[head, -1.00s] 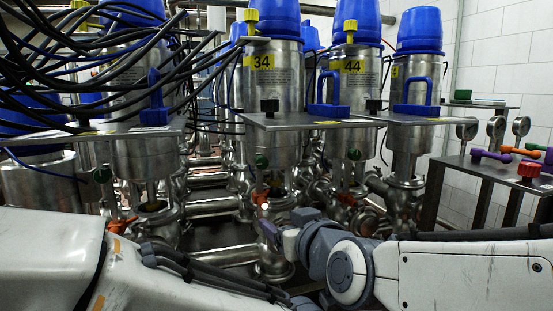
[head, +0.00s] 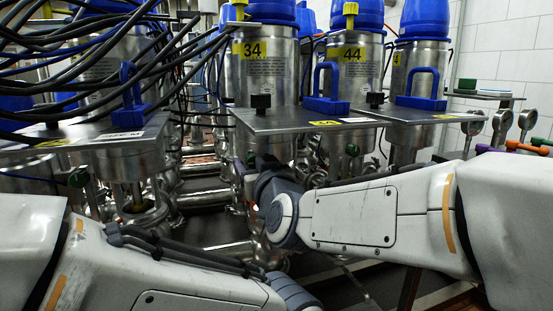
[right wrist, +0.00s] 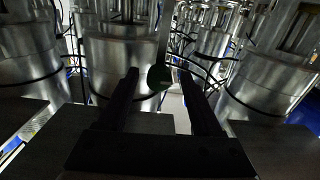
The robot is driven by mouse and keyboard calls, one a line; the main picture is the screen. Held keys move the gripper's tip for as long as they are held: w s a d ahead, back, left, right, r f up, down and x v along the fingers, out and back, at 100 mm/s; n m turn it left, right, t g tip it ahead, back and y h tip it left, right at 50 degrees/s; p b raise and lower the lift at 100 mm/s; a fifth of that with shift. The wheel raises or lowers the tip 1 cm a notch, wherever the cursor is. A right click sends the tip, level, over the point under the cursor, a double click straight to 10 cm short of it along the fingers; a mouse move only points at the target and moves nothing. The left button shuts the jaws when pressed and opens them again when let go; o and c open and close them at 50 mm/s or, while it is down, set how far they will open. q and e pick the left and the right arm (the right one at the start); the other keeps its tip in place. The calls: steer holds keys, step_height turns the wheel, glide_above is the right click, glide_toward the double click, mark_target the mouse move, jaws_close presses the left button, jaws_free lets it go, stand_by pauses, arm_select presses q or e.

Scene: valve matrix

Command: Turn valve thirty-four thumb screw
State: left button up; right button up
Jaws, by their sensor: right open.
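Valve 34 (head: 265,75) is a steel cylinder with a blue cap and a yellow label "34", above a flat metal plate (head: 300,122). My right gripper (head: 262,166) is below this plate, at the valve's lower body, its fingers mostly hidden by my wrist in the head view. In the right wrist view, the open fingers (right wrist: 159,78) point at a steel valve body (right wrist: 120,65). A dark green round knob, likely the thumb screw (right wrist: 159,77), shows between the fingertips, with gaps at both sides. My left arm crosses the lower left; its gripper is not visible.
Valve 44 (head: 350,60) stands right of valve 34. A black knob (head: 261,104) and a blue handle (head: 326,85) sit on the plates. Black cables (head: 150,45) hang at upper left. Steel pipes (head: 205,197) run below. Gauges (head: 502,125) stand at right.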

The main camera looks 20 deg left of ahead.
steer(key=shift+w, duration=0.1)
jaws_close()
steer(key=shift+f+m, duration=0.1)
steer(key=shift+m, duration=0.2)
steer(key=m+b, duration=0.2)
steer(key=shift+f+m, duration=0.1)
steer(key=shift+m, duration=0.2)
steer(key=m+b, duration=0.3)
steer(key=m, duration=0.2)
steer(key=shift+m, duration=0.3)
steer(key=m+b, duration=0.2)
steer(key=m, duration=0.2)
steer(key=m+b, duration=0.2)
steer(key=m, duration=0.3)
steer(key=shift+m, duration=0.4)
